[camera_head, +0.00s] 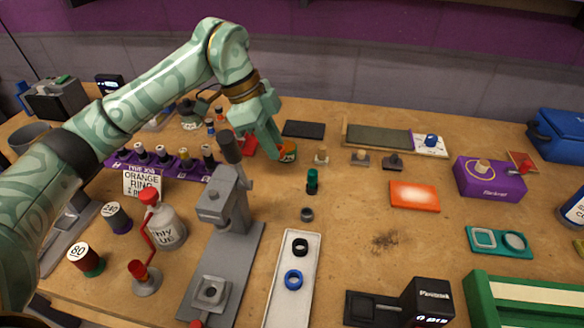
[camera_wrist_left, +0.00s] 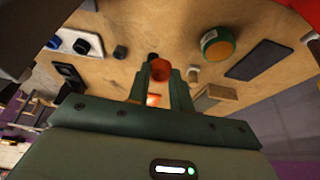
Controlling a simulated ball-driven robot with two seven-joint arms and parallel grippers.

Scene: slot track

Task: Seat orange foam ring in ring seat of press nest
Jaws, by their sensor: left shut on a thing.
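My left gripper (camera_head: 268,140) is over the back middle of the table, fingers pointing down. In the left wrist view its fingers (camera_wrist_left: 161,82) are shut on the orange foam ring (camera_wrist_left: 161,70), which sits between the fingertips. In the head view I cannot make out the ring apart from the fingers. The press nest appears to be the grey block (camera_head: 210,292) with a round recess on the base of the grey press (camera_head: 222,205), at the front left of centre. The recess looks empty. The gripper is well behind it. My right gripper is not in view.
A green and orange roll (camera_head: 289,152) stands close beside the gripper; it also shows in the wrist view (camera_wrist_left: 218,43). A white tray (camera_head: 276,312) with black and blue rings lies right of the press. A white bottle (camera_head: 165,228) stands left of it. The table's centre right has free room.

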